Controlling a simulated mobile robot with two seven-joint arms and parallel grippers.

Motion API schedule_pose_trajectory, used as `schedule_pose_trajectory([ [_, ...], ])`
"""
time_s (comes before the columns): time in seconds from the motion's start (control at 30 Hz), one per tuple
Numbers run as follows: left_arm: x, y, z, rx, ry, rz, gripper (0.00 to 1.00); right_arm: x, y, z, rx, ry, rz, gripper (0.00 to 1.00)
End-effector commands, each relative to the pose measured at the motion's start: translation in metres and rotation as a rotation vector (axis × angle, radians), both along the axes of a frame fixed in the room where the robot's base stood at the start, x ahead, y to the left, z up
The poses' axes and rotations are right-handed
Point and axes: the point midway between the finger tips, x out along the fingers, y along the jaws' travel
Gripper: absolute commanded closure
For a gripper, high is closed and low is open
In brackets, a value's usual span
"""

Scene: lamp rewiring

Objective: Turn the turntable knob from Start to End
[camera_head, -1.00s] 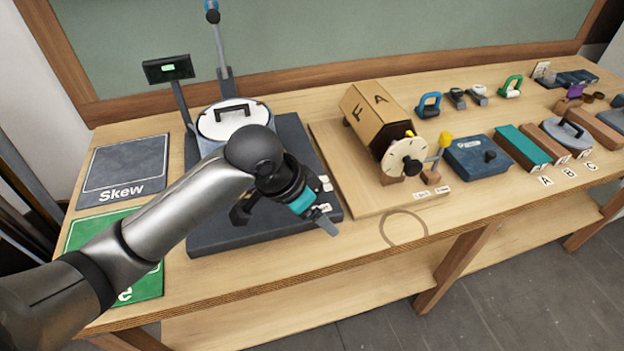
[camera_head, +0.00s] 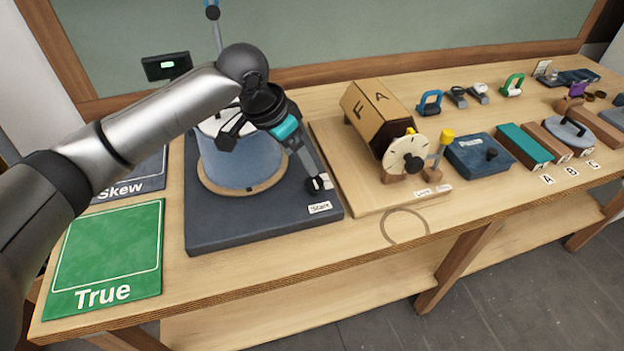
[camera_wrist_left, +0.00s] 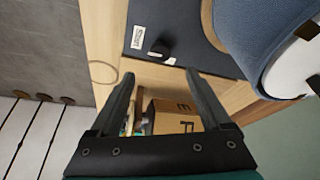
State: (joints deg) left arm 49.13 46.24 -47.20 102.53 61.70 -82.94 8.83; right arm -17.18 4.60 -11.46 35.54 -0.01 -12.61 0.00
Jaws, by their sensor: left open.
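The turntable is a dark grey slab (camera_head: 215,230) carrying a blue drum-shaped shade (camera_head: 240,165) on a wooden ring. Its small black knob (camera_head: 312,185) is at the slab's front right, by the Start label (camera_head: 320,208). The left wrist view also shows the knob (camera_wrist_left: 157,50) and the Start label (camera_wrist_left: 138,37). My left gripper (camera_head: 317,172) is open and empty, its fingers pointing down close to the knob. In the left wrist view the knob lies just beyond the gap between the fingertips. Whether a finger touches it I cannot tell. My right gripper is out of view.
A wooden board with a faceted drum (camera_head: 378,110) and white dial (camera_head: 408,155) stands right of the turntable. A green True mat (camera_head: 105,255) and grey Skew mat (camera_head: 135,178) lie left. A small display (camera_head: 167,66) stands behind. The front table edge is clear.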

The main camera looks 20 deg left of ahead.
Motion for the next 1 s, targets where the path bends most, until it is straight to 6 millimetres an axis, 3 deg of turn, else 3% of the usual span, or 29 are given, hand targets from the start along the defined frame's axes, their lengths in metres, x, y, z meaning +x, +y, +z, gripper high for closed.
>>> schedule_pose_trajectory([
  [0.2, 0.015, -0.011, -0.047, 0.0, 0.003, -0.001, 0.19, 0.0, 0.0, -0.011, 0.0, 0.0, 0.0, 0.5],
  [0.4, 0.025, -0.018, -0.076, -0.001, 0.001, 0.0, 0.19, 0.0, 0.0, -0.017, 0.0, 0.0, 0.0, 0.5],
  [0.6, 0.03, -0.02, -0.088, 0.0, -0.001, -0.002, 0.19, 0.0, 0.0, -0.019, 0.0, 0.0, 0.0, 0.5],
  [0.87, 0.03, -0.02, -0.088, 0.001, -0.002, -0.001, 0.19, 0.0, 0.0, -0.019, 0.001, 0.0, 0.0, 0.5],
  [1.0, 0.03, -0.02, -0.088, 0.001, -0.002, -0.001, 0.31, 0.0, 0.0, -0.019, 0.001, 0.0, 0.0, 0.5],
])
